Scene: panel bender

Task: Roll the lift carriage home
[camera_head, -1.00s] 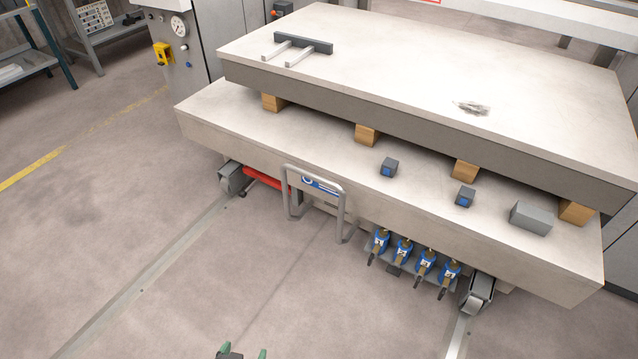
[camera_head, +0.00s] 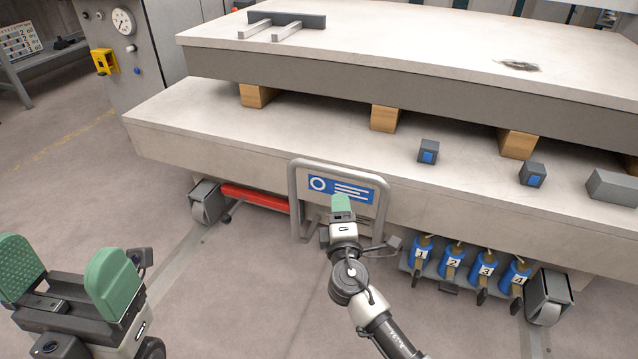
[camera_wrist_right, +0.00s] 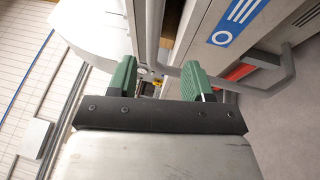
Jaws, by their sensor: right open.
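The lift carriage (camera_head: 240,139) is a long pale deck on wheels in the head view, with a thick upper plate on wooden blocks above it. Its grey tubular handle (camera_head: 294,200) stands on the front around a blue-and-white sign (camera_head: 360,191). My right gripper (camera_head: 342,203) is open at the handle, in front of the sign. In the right wrist view its green fingers (camera_wrist_right: 160,80) are apart, and the handle bar (camera_wrist_right: 245,84) passes close beyond the tips; I cannot tell whether it touches. My left gripper (camera_head: 62,258) is open and empty at lower left.
A red bar (camera_head: 254,197) and a wheel (camera_head: 206,203) are below the deck, left of the handle. Several numbered blue valves (camera_head: 453,262) hang to its right. A grey cabinet with a gauge (camera_head: 123,21) stands at the back left. The left floor is clear.

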